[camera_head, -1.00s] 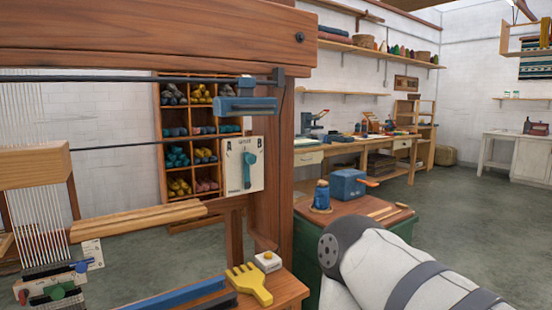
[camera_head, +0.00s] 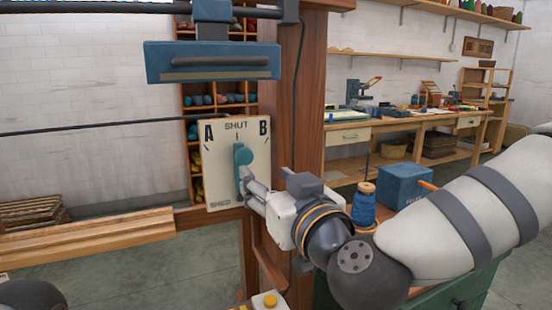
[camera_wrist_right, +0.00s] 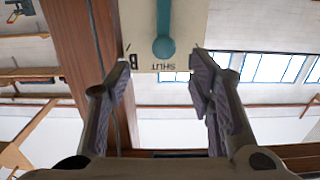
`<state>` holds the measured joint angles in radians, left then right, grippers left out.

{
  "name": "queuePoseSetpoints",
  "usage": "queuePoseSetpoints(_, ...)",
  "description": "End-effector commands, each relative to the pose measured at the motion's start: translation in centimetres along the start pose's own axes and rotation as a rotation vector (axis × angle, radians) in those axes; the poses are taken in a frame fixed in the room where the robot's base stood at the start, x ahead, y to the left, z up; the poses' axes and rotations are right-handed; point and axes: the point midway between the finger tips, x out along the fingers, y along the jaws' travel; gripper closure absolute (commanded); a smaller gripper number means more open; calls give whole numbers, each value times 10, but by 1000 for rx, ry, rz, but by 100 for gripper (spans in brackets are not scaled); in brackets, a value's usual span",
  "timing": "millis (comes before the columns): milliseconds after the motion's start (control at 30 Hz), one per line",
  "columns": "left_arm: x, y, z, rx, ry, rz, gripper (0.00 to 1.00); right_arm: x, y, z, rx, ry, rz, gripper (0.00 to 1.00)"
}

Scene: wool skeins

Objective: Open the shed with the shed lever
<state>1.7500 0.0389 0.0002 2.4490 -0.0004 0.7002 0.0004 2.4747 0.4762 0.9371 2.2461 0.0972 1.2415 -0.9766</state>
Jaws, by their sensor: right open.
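The shed lever (camera_head: 243,154) is teal, with a rounded upper end, on a cream plate (camera_head: 222,135) marked A, SHUT, B and SHED. It stands close to upright, its rounded end below the word SHUT. My right gripper (camera_head: 247,188) reaches it from the lower right and partly covers its lower part. In the right wrist view the plate appears upside down, and the lever (camera_wrist_right: 164,47) lies between the lines of my open, empty fingers (camera_wrist_right: 162,68). Whether a finger touches the lever I cannot tell. My left gripper is not in view.
A wooden post (camera_head: 312,95) stands just right of the plate. A blue bracket (camera_head: 213,62) hangs above it. A blue spool (camera_head: 363,205) and a blue box (camera_head: 404,186) sit behind my right arm. A wooden beam (camera_head: 100,238) runs at left.

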Motion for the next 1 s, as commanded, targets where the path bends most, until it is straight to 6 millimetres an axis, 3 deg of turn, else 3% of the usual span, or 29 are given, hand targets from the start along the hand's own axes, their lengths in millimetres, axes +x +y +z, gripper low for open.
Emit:
queuePoseSetpoints(133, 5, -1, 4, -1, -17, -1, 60, 19, 1, 0, 1, 4, 4, 51)
queuePoseSetpoints(500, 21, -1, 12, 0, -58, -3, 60, 106, 1, 2, 1, 1, 3, 51)
queuePoseSetpoints(667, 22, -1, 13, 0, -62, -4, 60, 119, 0, -1, -1, 2, 1, 51)
queuePoseSetpoints(900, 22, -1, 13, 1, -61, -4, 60, 121, 0, -2, -1, 3, 0, 51)
queuePoseSetpoints(1000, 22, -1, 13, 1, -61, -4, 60, 120, 0, -2, -1, 3, 1, 72)
